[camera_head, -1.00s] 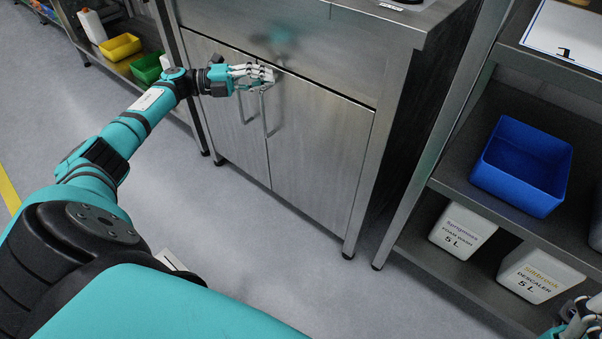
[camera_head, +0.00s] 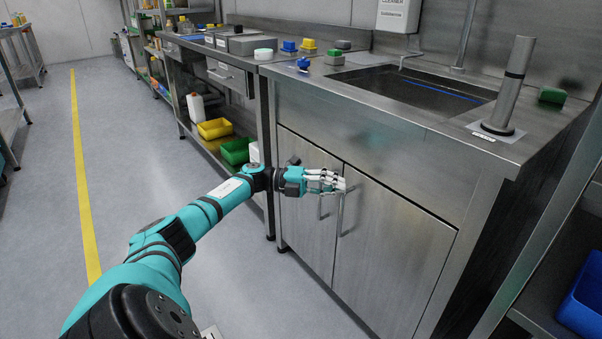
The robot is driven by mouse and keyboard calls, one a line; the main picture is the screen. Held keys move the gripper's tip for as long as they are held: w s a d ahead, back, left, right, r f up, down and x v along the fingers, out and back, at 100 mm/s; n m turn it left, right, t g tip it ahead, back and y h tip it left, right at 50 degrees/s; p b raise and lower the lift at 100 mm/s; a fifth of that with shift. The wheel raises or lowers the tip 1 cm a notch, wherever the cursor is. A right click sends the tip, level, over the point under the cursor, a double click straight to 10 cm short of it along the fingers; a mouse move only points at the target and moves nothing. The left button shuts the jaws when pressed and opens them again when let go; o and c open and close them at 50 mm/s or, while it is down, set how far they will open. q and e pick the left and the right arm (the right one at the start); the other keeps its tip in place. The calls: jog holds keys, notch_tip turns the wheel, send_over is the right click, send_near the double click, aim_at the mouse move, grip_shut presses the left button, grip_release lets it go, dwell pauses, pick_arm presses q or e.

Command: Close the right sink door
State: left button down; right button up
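The right sink door (camera_head: 388,255) is a steel panel in the cabinet under the sink. It looks flush, or nearly flush, with the cabinet front; a thin dark line runs along its top edge. Its vertical bar handle (camera_head: 341,216) is near its left edge. The left sink door (camera_head: 303,211) looks shut, with its own handle (camera_head: 321,208) beside the seam. My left gripper (camera_head: 342,184) is in front of the upper ends of both handles, fingers pointing right. I cannot tell whether it touches the handle or the door. My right gripper is out of view.
The sink basin (camera_head: 415,88) and a steel tap column (camera_head: 508,86) are on the counter above. A shelf with a blue bin (camera_head: 582,298) stands close on the right. A bench with yellow (camera_head: 214,128) and green (camera_head: 237,150) bins is on the left. The floor in front is clear.

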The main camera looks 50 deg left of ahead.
pick_arm(q)
jog(key=s+a+b, duration=0.1)
jog(key=a+b, duration=0.2)
jog(key=a, duration=0.6)
jog(key=shift+a, duration=0.2)
jog(key=shift+f, duration=0.1)
